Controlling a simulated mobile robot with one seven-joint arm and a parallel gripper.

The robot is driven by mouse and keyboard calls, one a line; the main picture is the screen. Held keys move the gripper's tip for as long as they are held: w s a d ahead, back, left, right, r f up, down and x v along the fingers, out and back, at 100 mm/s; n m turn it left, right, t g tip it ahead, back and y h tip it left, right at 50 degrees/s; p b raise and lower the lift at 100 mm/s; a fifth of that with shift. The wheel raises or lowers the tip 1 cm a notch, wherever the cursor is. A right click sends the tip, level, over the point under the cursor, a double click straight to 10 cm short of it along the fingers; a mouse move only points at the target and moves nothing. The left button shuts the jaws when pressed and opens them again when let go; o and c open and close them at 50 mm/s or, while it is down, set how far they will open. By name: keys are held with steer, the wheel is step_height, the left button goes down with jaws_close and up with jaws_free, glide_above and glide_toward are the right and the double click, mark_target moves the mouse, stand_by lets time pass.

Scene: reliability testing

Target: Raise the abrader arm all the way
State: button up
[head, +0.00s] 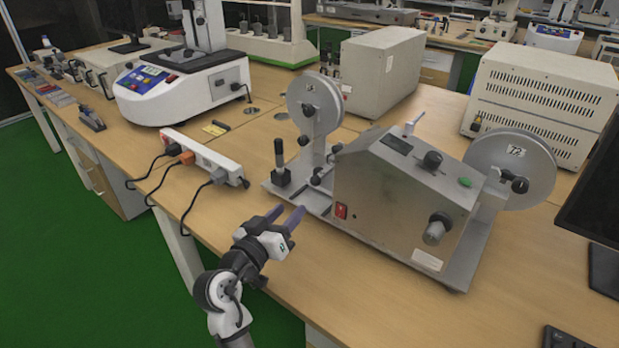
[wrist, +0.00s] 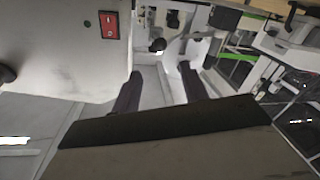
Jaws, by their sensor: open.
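The abrader is a grey metal machine (head: 395,190) on the wooden bench, with a reel at each end and a red switch on its near left face. Small black-knobbed parts (head: 316,177) sit between the left reel and the housing; I cannot tell for sure which is the abrader arm. My gripper (head: 286,214) is open and empty, in front of the machine's left end, apart from these parts. In the wrist view, the two dark fingers (wrist: 160,72) point toward the machine's base. The red switch (wrist: 108,24) shows at upper left, and a black knob (wrist: 157,44) beyond the fingertips.
An upright black-handled post (head: 280,160) stands on the left end of the base plate. A white power strip (head: 203,157) with plugged cords lies left of my gripper. A monitor (head: 590,190) stands at the right. The bench front (head: 330,285) is clear.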

mark_target(312, 183)
steer(key=p+x, duration=0.2)
steer(key=x, duration=1.1)
steer(key=shift+w+r+p, duration=0.1)
steer(key=shift+w+p, duration=0.1)
steer(key=shift+p, duration=0.2)
steer(key=shift+c, duration=0.4)
jaws_close()
